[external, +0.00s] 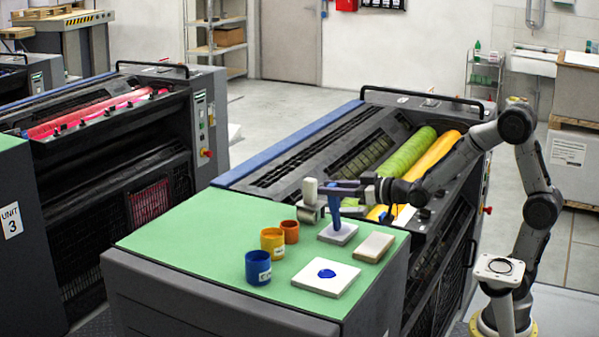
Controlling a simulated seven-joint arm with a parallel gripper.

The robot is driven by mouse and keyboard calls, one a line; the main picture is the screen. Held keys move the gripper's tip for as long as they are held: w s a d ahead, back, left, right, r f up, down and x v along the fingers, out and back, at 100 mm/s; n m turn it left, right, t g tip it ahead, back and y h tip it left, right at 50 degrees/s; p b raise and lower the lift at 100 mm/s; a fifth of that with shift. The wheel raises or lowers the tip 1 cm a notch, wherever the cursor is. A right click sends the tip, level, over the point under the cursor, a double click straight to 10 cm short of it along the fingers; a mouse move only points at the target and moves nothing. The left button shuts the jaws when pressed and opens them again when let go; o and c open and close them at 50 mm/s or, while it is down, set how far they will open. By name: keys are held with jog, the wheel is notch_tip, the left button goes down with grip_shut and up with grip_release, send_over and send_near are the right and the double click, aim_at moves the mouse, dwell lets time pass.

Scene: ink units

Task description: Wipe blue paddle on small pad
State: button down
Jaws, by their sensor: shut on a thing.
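My gripper (334,189) reaches in from the right, above the green table top, and is shut on the blue paddle (335,213). The paddle hangs upright with its lower end at a small pale pad (348,238); I cannot tell whether it touches or is just above. A second small pad (374,247), tan on its sides, lies to the right of the first. A larger white slab (307,283) with a round blue ink patch (326,273) lies at the front right.
Blue (258,268), yellow (272,243) and orange (289,232) cups stand left of the pads. A pale block and grey part (310,191) show just left of my gripper. The green table top (190,246) is clear on the left. Press rollers (408,153) lie behind.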

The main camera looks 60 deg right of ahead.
jog(key=d+r, duration=0.4)
jog(key=r, duration=0.2)
dwell(2.3)
jog(key=shift+s, duration=0.1)
dwell(0.4)
